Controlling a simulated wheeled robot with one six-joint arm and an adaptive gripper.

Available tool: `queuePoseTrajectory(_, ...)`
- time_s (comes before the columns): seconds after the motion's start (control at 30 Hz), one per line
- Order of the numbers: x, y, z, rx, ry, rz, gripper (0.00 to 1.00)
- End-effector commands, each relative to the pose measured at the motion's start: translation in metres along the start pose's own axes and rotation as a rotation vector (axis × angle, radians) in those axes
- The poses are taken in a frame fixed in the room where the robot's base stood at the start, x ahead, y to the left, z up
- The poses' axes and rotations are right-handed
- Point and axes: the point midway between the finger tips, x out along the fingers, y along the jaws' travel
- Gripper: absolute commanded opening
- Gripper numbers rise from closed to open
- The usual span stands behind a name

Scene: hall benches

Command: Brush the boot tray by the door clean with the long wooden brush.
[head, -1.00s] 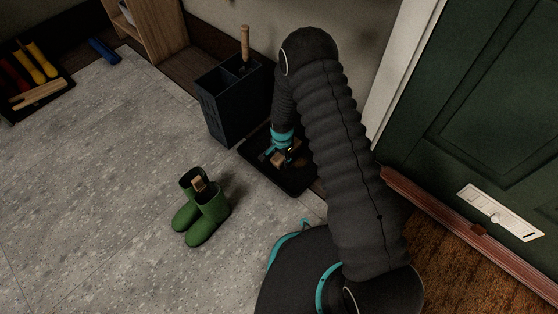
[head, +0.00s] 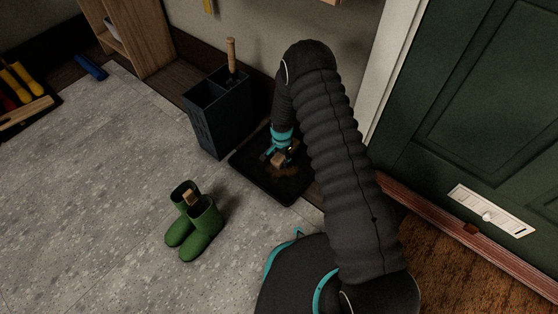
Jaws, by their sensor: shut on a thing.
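The black boot tray (head: 247,174) lies on the floor beside the dark bin, left of the door. A brown patch of dirt (head: 290,172) shows on it. My gripper (head: 276,156) points down over the tray and is shut on a light wooden piece, seemingly the wooden brush (head: 278,161). Only a small block of it shows; its bristles and the rest are hidden. I cannot tell whether it touches the tray. My arm covers the tray's right side.
A dark bin (head: 216,128) with an upright wooden handle (head: 232,55) stands behind the tray. Green boots (head: 194,228), one holding a wooden item, stand in front left. A wooden shelf (head: 147,40) is at the back; a green door (head: 470,110) is right.

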Motion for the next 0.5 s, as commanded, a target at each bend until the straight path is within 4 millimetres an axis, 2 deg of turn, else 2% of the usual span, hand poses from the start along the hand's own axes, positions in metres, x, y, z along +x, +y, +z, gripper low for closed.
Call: queuePoseTrajectory(0.5, -0.001, 0.0, -0.033, 0.001, 0.002, -0.002, 0.0)
